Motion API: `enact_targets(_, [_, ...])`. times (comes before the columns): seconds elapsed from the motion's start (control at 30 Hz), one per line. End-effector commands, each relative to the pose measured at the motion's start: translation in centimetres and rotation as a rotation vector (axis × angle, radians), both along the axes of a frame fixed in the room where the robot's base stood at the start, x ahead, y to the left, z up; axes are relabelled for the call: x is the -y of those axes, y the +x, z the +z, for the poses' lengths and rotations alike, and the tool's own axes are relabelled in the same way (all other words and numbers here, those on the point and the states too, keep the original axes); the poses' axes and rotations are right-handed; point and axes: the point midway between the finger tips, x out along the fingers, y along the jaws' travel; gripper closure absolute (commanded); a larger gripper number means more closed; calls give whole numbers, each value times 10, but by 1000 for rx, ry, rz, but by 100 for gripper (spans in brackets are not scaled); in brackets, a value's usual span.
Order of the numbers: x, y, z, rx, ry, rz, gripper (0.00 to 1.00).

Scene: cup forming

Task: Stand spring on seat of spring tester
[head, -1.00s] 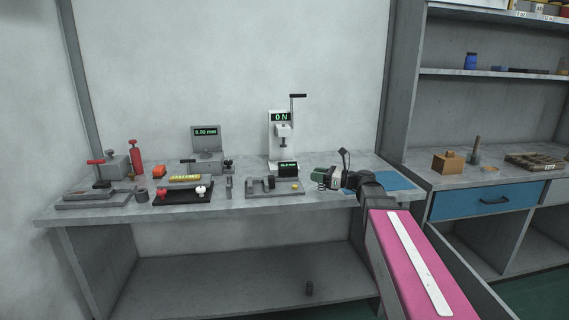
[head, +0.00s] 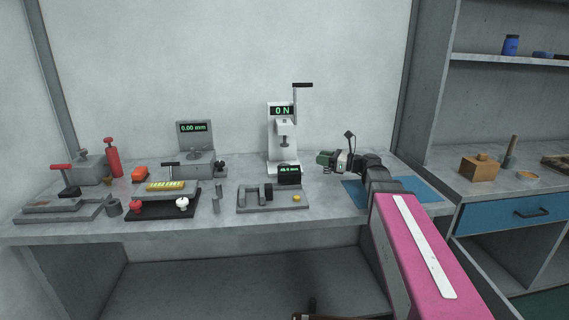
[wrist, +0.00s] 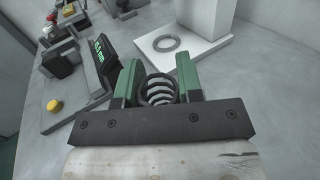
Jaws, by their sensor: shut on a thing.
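The spring tester (head: 281,128) is a white stand with a lever and a "0 N" display, at the back of the bench. Its white base with a round ring seat (wrist: 166,43) shows ahead of the fingers in the wrist view. My gripper (head: 322,158) is just right of the tester, above the bench. In the wrist view my gripper (wrist: 158,86) has green fingers shut on a coil spring (wrist: 159,92), seen nearly end-on between them. The spring is apart from the seat, nearer the camera. In the head view the spring cannot be made out clearly.
A grey measuring fixture (head: 268,196) with a small display and yellow button stands in front of the tester. A blue mat (head: 412,188) lies on the right.

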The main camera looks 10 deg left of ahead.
Motion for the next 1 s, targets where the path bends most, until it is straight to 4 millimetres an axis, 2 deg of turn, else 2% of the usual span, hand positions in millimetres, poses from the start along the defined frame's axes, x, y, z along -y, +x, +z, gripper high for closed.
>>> enact_targets(0.17, [-31,9,0,0,0,4,92])
enact_targets(0.5, [-105,31,0,0,0,2,92])
enact_targets(0.6, [-121,34,0,0,0,2,92])
enact_targets(0.87, [-137,38,0,0,0,1,92])
enact_targets(1.0, [-152,43,0,0,0,1,92])
